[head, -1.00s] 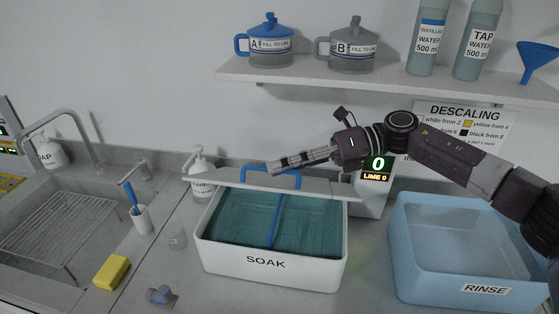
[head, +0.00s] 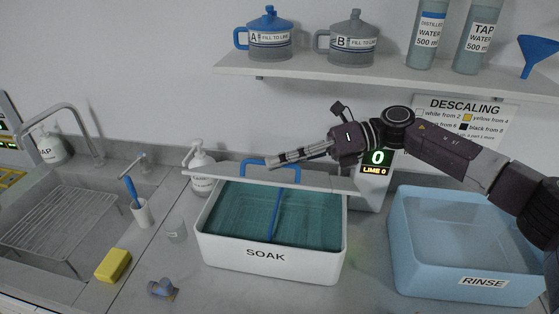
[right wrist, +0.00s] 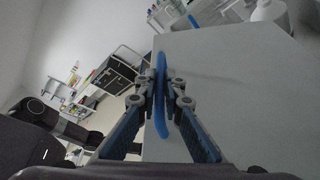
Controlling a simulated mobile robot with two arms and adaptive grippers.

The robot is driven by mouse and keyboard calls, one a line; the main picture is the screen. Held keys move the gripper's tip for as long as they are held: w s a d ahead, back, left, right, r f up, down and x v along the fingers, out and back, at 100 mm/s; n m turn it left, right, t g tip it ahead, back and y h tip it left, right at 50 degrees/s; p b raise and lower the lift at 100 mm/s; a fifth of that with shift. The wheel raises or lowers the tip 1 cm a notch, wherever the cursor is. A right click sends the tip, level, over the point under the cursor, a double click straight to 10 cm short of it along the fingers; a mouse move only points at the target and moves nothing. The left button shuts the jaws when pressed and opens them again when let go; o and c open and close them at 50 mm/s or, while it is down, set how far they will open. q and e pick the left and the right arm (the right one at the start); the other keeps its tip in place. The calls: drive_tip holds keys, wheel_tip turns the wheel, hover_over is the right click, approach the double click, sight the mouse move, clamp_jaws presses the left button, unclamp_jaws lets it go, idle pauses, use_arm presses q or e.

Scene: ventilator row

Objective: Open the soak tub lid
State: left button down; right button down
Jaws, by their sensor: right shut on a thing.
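The white soak tub (head: 225,253) stands on the counter in the head view, with teal liquid and a blue divider inside. Its pale lid (head: 225,176) lies along the tub's back edge, and most of the tub's opening is uncovered. The lid's blue handle (head: 254,164) is on top of it. My right gripper (head: 272,163) reaches in from the right and is shut on the handle. In the right wrist view the fingers (right wrist: 161,95) pinch the blue handle (right wrist: 163,120) over the flat lid (right wrist: 230,100). My left gripper is not in view.
A blue rinse tub (head: 405,275) stands to the right. A pump bottle (head: 201,172) is close to the lid's left end. A display (head: 376,165) stands behind the lid's right end. A shelf (head: 300,70) hangs above. A yellow sponge (head: 113,265) lies left.

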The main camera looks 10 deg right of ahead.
drive_tip(key=w+d+r+m+g+y+b, duration=0.1)
drive_tip(key=w+r+m, duration=0.1)
drive_tip(key=w+r, duration=0.2)
drive_tip(key=shift+w+d, duration=0.3)
drive_tip(key=shift+w, duration=0.05)
drive_tip(key=shift+r, duration=0.1)
drive_tip(key=c, duration=2)
unclamp_jaws()
drive_tip(key=shift+c, duration=0.2)
drive_tip(key=shift+s, duration=0.1)
